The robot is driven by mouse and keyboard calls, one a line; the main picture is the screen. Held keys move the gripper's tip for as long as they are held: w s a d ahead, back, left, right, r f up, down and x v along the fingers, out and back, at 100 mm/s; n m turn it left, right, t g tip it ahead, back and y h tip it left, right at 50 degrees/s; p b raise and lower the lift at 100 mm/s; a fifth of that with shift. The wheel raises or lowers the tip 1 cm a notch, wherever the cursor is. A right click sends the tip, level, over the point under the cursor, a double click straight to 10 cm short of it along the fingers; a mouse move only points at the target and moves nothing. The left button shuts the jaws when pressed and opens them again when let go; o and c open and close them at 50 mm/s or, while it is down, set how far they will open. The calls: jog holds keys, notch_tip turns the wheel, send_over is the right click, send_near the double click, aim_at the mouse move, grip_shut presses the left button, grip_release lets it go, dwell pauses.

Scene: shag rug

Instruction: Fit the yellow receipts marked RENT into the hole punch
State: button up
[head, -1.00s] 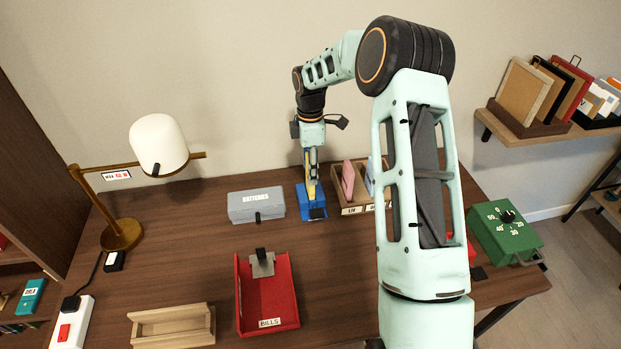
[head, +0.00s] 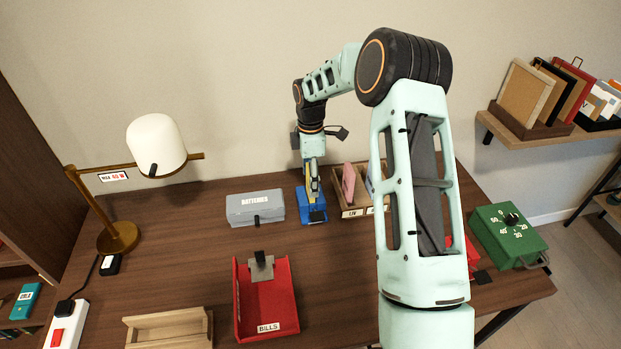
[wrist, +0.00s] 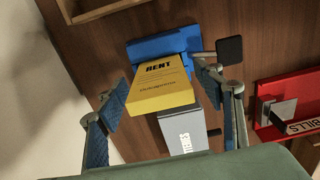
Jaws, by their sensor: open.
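The yellow receipts marked RENT (wrist: 160,86) are a thick block, standing at the blue hole punch (wrist: 150,49) in the wrist view. Their far end meets the punch; how deep they sit in it is hidden. In the head view the blue hole punch (head: 318,215) stands on the desk, with a little of the yellow receipts (head: 311,197) showing above it. My gripper (wrist: 163,84) is open, one finger on each side of the receipts, with visible gaps. In the head view my gripper (head: 313,172) is just above the punch.
A grey BATTERIES box (head: 240,211) stands left of the punch. A wooden holder (head: 352,213) with upright cards is close on its right. A red BILLS tray (head: 285,318) is in front. Bare desk lies between the tray and punch.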

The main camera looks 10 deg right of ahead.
notch_tip(320, 180, up, 12)
jog(key=shift+r, duration=0.2)
dwell(0.5)
